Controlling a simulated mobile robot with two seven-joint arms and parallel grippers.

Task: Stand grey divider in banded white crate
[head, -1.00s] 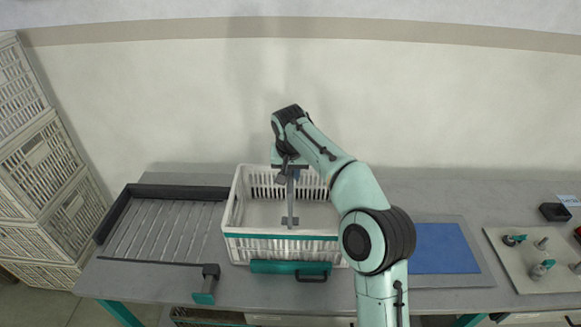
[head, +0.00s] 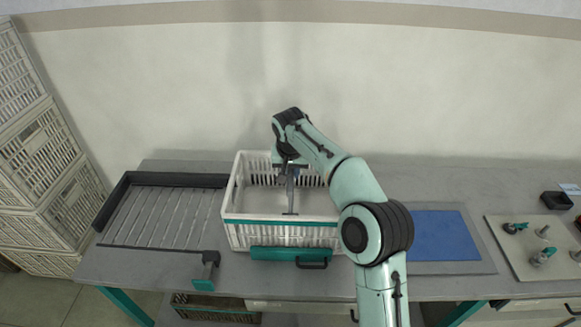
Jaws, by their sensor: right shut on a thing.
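The white crate (head: 270,237) with a teal band along its front stands on the bench, left of my right arm. The thin grey divider (head: 291,194) is upright inside the crate, near the middle of its width, seen nearly edge-on. My right gripper (head: 289,168) comes down from above at the crate's back half and is shut on the divider's top. The wrist partly hides the fingers. I cannot tell whether the divider's lower edge touches the crate floor. My left gripper is out of view.
A dark-edged ribbed tray (head: 118,196) lies left of the crate. A blue mat (head: 440,236) and a peg board (head: 520,262) lie right.

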